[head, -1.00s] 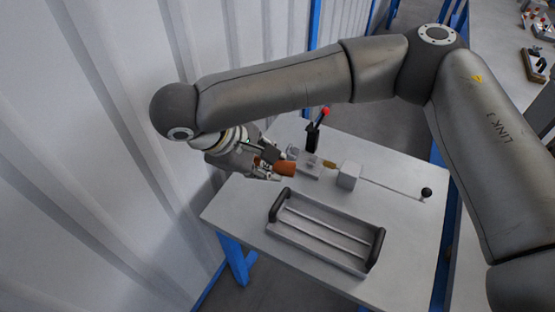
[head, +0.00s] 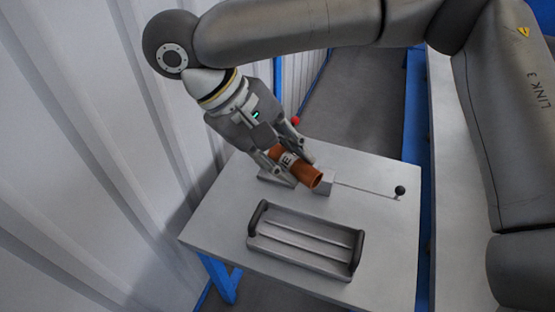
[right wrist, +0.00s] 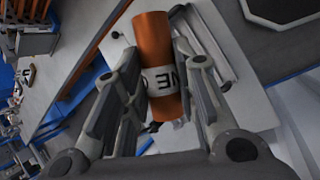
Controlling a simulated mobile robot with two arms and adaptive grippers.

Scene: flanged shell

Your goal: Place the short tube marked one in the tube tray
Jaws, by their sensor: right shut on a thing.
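The short tube (head: 312,177) is orange-brown with a white band bearing dark letters, of which "NE" can be read in the right wrist view (right wrist: 152,42). My right gripper (head: 290,163) is shut on the tube around its band and holds it tilted above the table, behind the tray. It also shows in the right wrist view (right wrist: 160,85), one finger on each side of the tube. The tube tray (head: 250,240) is grey with dark end handles and long rails. It lies empty at the front of the table. My left gripper is not in view.
The grey table (head: 215,225) has bare room left and right of the tray. Behind the tray stand a small grey block (head: 326,184), a rod with a black knob (head: 400,191) and a red ball (head: 295,120). A white corrugated wall (head: 90,150) runs close on the left.

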